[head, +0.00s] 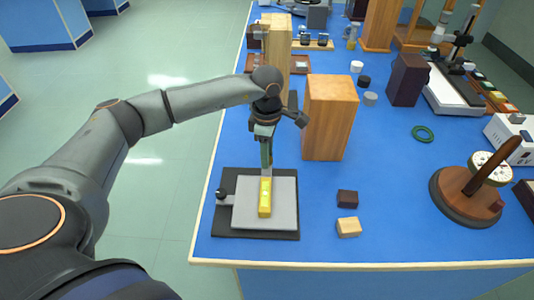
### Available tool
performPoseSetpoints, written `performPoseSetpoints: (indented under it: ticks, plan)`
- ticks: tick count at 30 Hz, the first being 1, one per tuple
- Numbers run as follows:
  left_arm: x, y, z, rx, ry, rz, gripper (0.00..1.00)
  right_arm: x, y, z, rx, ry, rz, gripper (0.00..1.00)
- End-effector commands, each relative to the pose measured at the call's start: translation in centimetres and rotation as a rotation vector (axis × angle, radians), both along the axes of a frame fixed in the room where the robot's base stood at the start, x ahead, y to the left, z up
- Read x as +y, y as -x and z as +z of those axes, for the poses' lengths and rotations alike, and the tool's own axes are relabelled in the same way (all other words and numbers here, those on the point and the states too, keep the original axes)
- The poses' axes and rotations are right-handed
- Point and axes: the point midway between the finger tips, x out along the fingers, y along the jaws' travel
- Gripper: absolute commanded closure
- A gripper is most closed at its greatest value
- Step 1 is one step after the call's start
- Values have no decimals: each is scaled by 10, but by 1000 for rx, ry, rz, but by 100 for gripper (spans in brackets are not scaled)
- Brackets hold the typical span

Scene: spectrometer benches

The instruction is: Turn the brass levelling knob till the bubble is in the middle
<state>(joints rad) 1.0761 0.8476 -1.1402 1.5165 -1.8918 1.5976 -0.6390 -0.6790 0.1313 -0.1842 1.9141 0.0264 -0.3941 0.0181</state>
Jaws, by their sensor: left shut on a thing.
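A grey levelling plate (284,206) lies on a dark base (228,233) near the table's front left corner. A yellow spirit level (265,198) lies along the middle of the plate; its bubble is too small to make out. My left gripper (266,168) points down at the back edge of the plate, behind the level, with its fingers shut. The brass knob is hidden at the fingertips, where the gripper appears closed around it. A small dark knob (221,194) shows at the plate's left side. My right gripper is not in view.
A tall wooden block (330,118) stands close to the right of my left gripper, with another (276,45) farther back. A dark small block (347,198) and a light one (348,227) lie right of the plate. A round wooden stand (464,200) is farther right.

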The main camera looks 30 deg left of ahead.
Motion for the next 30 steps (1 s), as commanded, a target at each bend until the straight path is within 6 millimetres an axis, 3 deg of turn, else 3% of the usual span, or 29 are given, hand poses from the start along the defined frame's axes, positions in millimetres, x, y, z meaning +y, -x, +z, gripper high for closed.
performPoseSetpoints:
  ticks: [20,21,28,30]
  plan:
    - [1,-1,1,-3,-2,71,100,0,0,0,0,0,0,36]
    - [1,-1,1,-3,-2,70,60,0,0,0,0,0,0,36]
    - [1,0,1,-2,-2,69,34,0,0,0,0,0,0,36]
    - [1,0,0,-2,-2,69,31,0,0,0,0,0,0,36]
